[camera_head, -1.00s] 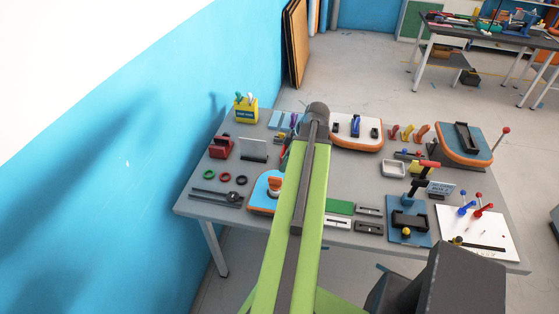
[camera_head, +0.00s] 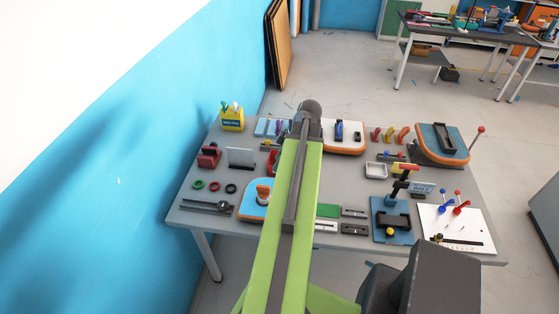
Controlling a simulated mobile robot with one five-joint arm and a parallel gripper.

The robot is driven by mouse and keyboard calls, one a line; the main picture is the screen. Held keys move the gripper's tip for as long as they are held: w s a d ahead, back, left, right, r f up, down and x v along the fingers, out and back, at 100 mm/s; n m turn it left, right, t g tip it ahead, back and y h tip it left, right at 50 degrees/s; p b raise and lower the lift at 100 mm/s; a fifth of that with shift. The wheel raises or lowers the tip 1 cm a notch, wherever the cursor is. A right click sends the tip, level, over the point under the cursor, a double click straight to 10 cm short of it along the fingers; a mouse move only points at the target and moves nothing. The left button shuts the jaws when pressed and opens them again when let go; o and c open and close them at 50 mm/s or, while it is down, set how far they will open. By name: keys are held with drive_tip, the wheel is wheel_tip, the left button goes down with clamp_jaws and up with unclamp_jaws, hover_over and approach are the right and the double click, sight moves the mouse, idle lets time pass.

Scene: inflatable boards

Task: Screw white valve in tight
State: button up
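A blue board with an orange rim (camera_head: 252,208) lies near the front of the grey table, left of my arm. A small orange and white part (camera_head: 264,188) stands on it; I cannot tell whether it is the white valve. Another orange-rimmed board (camera_head: 348,151) with a white top lies at the back, right of my arm's end. It bears a blue part (camera_head: 339,131) and small dark parts. My green arm reaches over the table between these boards. My gripper is hidden behind the dark end of the arm, so its fingers do not show.
The grey table (camera_head: 194,222) is crowded. A yellow box (camera_head: 232,122) is at back left; a blue board with an orange rim (camera_head: 424,138) is at back right. A blue plate (camera_head: 382,233) and a white panel (camera_head: 475,238) are at front right. A blue wall (camera_head: 120,170) runs along the left.

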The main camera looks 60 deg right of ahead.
drive_tip(key=m, duration=0.4)
drive_tip(key=m+b, duration=1.6)
drive_tip(key=m, duration=1.6)
approach(263, 186)
drive_tip(key=x, duration=0.9)
drive_tip(key=shift+s+f, duration=0.2)
drive_tip(key=shift+f, duration=0.05)
drive_tip(key=shift+w+a+f, duration=0.15)
drive_tip(key=shift+w+f, duration=0.15)
drive_tip(key=shift+f, duration=0.15)
drive_tip(key=shift+r, duration=0.1)
